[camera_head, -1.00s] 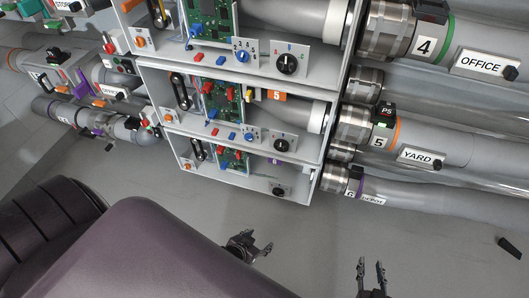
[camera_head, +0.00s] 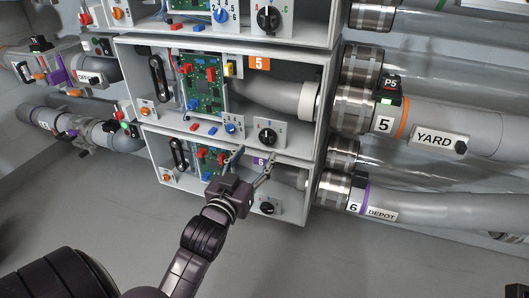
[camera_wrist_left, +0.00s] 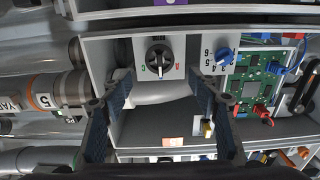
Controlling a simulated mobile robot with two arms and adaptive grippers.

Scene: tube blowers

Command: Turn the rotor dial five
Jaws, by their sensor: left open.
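The black rotor dial of unit five (camera_head: 268,136) sits on a white plate at the lower right of the box with the orange 5 label (camera_head: 259,63). In the left wrist view the dial (camera_wrist_left: 159,56) appears with its letters around it, pointer roughly upright in the picture. My left gripper (camera_head: 252,163) is open and empty, in front of the units and just below the dial in the head view. In the left wrist view its fingers (camera_wrist_left: 158,82) stand either side of the dial, apart from it as far as I can tell. My right gripper is out of view.
A blue numbered knob (camera_head: 232,128) is left of the dial, near a green circuit board (camera_head: 205,85) with red and blue parts. The unit six dial (camera_head: 268,207) is below, partly behind my gripper. Pipes labelled YARD (camera_head: 433,139) and DEPOT (camera_head: 380,213) run right.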

